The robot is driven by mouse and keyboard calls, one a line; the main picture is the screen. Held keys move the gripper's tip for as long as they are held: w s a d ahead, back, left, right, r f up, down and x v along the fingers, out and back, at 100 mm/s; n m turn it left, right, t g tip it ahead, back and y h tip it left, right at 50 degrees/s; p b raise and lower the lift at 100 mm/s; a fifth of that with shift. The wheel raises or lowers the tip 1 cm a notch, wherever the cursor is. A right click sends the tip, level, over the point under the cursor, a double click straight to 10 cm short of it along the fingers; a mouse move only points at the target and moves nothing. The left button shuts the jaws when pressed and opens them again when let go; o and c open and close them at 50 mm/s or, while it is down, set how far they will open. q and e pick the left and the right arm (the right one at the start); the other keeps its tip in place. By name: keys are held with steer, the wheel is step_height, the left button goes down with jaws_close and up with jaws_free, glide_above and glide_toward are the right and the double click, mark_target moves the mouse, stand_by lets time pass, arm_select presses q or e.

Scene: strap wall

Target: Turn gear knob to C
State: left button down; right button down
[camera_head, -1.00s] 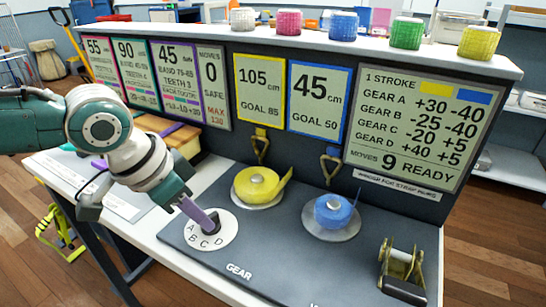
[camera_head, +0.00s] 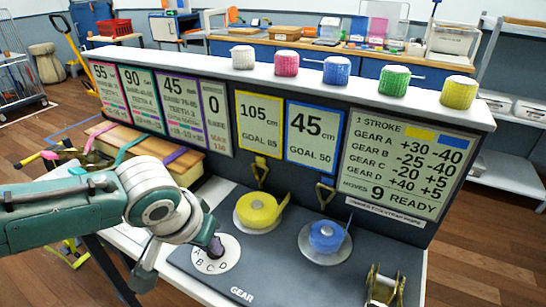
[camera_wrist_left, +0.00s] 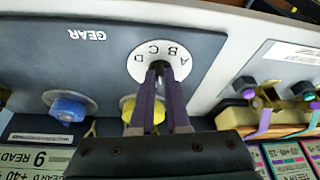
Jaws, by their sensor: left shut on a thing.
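The gear dial (camera_head: 230,259) is a white disc lettered A, B, C, D along its front edge, set on the dark panel marked GEAR (camera_head: 242,293). It also shows in the left wrist view (camera_wrist_left: 140,66), letters upside down. The dark gear knob (camera_wrist_left: 159,67) is at the disc's centre. My left gripper (camera_head: 215,246) is over the dial, its purple fingers shut on the knob, as the left wrist view shows (camera_wrist_left: 160,76). The fingers hide most of the knob, and I cannot tell which letter it points to. My right gripper is not in view.
A yellow strap spool (camera_head: 257,211) and a blue strap spool (camera_head: 326,237) sit right of the dial. A metal ratchet (camera_head: 383,288) is at the front right. The upright sign board (camera_head: 402,165) stands behind, its move card reading 9 READY. Several coloured rolls line the top ledge.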

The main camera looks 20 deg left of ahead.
arm_select(q)
steer(key=shift+d+n, duration=0.15)
steer(key=shift+n, duration=0.55)
steer(key=shift+y+p, duration=0.3)
steer(key=c, duration=0.9)
jaws_free()
steer(key=p+v, duration=0.4)
steer(key=v, duration=0.6)
